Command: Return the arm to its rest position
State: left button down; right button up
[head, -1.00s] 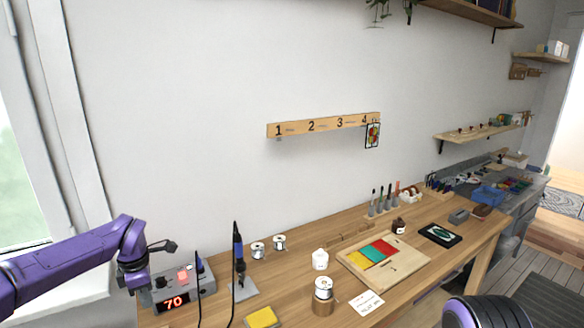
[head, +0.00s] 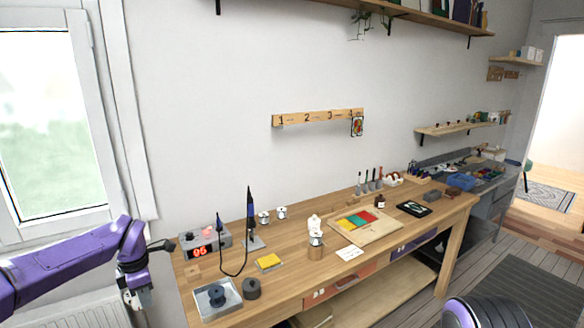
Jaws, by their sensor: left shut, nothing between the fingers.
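My left arm (head: 70,262) is purple and comes in from the left edge, bent downward at its wrist. My left gripper (head: 142,299) hangs from it, pointing down, left of the workbench (head: 290,283) and clear of its front left corner. Its fingers are small and dark in the picture; it is shut and empty. A purple and black part of my right arm (head: 490,312) shows at the lower right edge; the right gripper is out of view.
Near the left end of the bench are a soldering station (head: 207,243), an upright iron (head: 250,210), a metal tray (head: 217,299) and a yellow sponge (head: 269,262). A board with coloured glass (head: 377,232) lies farther right. A window (head: 55,125) is behind my arm.

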pick_arm(q)
jog(key=s+d+f+m+t+y+b, duration=0.1)
jog(key=s+d+f+m+t+y, duration=0.2)
jog(key=f, duration=0.5)
jog(key=s+d+f+m+t+y+b, duration=0.1)
jog(key=s+d+f+m, duration=0.2)
jog(key=s+f, duration=0.35)
jog(key=s+d+f+m+t+y+b, duration=0.1)
jog(key=s+d+f+m+t+b, duration=0.2)
jog(key=f, duration=0.6)
jog(key=s+a+f+m+g+b, duration=0.1)
jog(key=s+f+m, duration=0.3)
jog(key=s, duration=0.8)
jog(key=s+a+f+m+g+h+b, duration=0.1)
jog(key=s+f+m, duration=0.4)
jog(key=s, duration=0.8)
jog(key=shift+f+g+h+b, duration=0.25)
jog(key=shift+g+b, duration=0.2)
jog(key=shift+g, duration=0.55)
pick_arm(e)
notch_tip(320, 180, down, 8)
jog(key=shift+w, duration=0.45)
